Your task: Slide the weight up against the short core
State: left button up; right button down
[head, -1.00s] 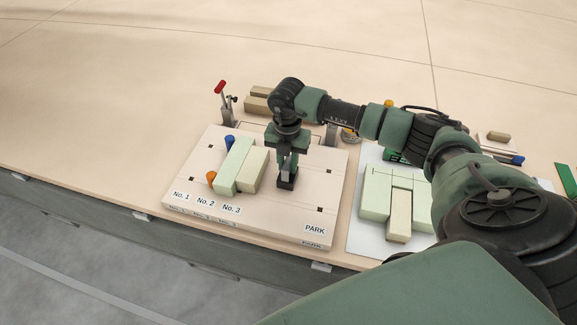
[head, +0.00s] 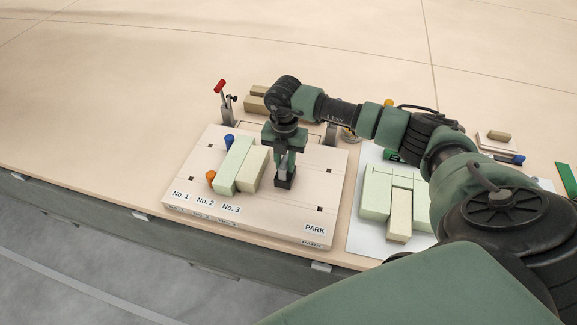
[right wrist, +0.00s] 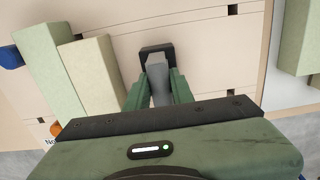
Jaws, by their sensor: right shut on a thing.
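The weight (head: 285,181) is a small black block with a grey upright grip, standing on the pale wooden board (head: 310,206). My right gripper (head: 285,170) is shut on its grip; the right wrist view shows the weight (right wrist: 152,52) between the fingers. To its left on the board lies the short core (head: 252,169), a cream block, side by side with a longer pale green block (head: 233,165). In the right wrist view a gap of bare board shows between the weight and the short core (right wrist: 92,75). My left gripper is not in view.
A blue peg (head: 229,141) and an orange peg (head: 211,177) stand left of the green block. A red-handled clamp (head: 220,88) is behind the board. Right of it, a white sheet (head: 365,238) bears more green and cream blocks. The board's PARK corner is clear.

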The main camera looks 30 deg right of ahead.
jog(key=shift+w+a+b, duration=0.75)
jog(key=shift+w+a, duration=0.7)
jog(key=shift+a, duration=0.05)
jog(key=shift+w+a, duration=0.2)
jog(key=shift+a, duration=0.05)
jog(key=shift+w+a+r, duration=0.15)
